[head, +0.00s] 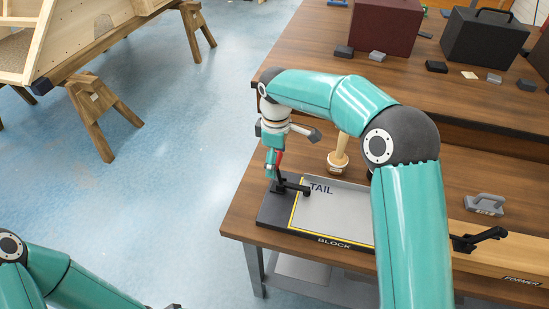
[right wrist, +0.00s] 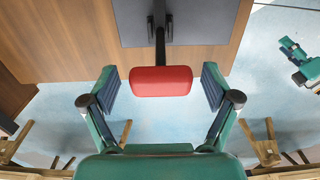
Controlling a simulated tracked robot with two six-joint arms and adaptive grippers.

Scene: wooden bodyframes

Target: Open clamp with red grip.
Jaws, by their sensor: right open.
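The clamp's red grip (right wrist: 161,81) is a rounded bar on a black stem in the right wrist view. It stands between the fingers of my right gripper (right wrist: 160,90), which is open, with a gap visible on both sides. In the head view my right gripper (head: 272,165) is over the table's left end, and only a sliver of red shows beside it. The clamp's black body (head: 291,188) sits at the left edge of the block. My left arm enters at lower left in the head view; its gripper (right wrist: 297,55) appears small in the right wrist view, jaw state unclear.
The grey block panel (head: 335,213), marked TAIL and BLOCK, lies on the wooden table (head: 245,213). A second black clamp (head: 480,239) is at right. A wooden-handled tool (head: 338,155) stands behind the panel. A grey handled block (head: 485,204) lies at right.

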